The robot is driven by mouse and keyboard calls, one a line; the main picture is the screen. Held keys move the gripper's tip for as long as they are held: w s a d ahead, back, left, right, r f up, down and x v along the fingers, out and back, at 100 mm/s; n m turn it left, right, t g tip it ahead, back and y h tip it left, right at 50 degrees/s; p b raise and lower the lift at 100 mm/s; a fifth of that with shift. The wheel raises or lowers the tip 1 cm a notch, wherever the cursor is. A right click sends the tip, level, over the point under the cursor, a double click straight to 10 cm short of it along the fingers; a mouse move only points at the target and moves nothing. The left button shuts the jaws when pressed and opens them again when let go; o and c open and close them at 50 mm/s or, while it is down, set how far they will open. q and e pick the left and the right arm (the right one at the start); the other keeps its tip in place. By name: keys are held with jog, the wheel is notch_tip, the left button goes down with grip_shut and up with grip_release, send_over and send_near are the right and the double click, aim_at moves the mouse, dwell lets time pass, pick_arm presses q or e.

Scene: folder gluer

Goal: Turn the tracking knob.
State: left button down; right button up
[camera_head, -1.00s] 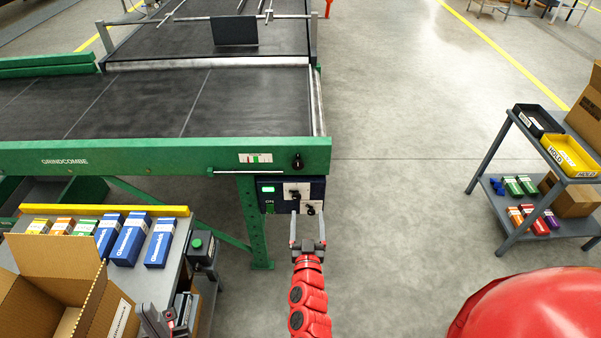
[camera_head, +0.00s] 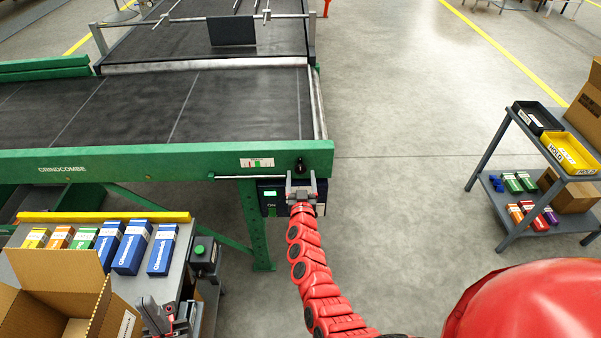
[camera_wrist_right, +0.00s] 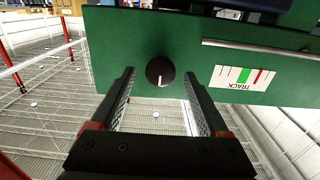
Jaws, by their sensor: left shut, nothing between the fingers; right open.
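The tracking knob (camera_head: 299,165) is a small black knob on the green side rail, near its right end. In the wrist view the knob (camera_wrist_right: 159,72) is round, with a white mark at its lower edge. My right gripper (camera_head: 301,183) is open just below it in the head view. In the wrist view its fingers (camera_wrist_right: 159,88) stand either side of the knob with gaps; I see no contact. The TRACK scale (camera_wrist_right: 242,78) appears upside down, with a green band and red mark; it also shows in the head view (camera_head: 257,162). My left gripper (camera_head: 158,316) is shut and empty at lower left.
Below the rail, a dark blue control box (camera_head: 270,197) is partly hidden by my right gripper. A thin pale bar (camera_head: 250,177) runs along the rail. A bench with blue cartons (camera_head: 131,247) is at left, a grey cart (camera_head: 507,222) at right. Floor between is clear.

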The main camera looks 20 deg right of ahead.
jog(key=shift+x, duration=1.25)
grip_shut()
jog(key=shift+f+m+b, duration=0.15)
jog(key=shift+m+b, duration=0.5)
jog(key=shift+m, duration=0.35)
jog(key=shift+a+m+b, duration=0.15)
jog(key=shift+m+b, duration=0.75)
jog(key=shift+m, duration=1.2)
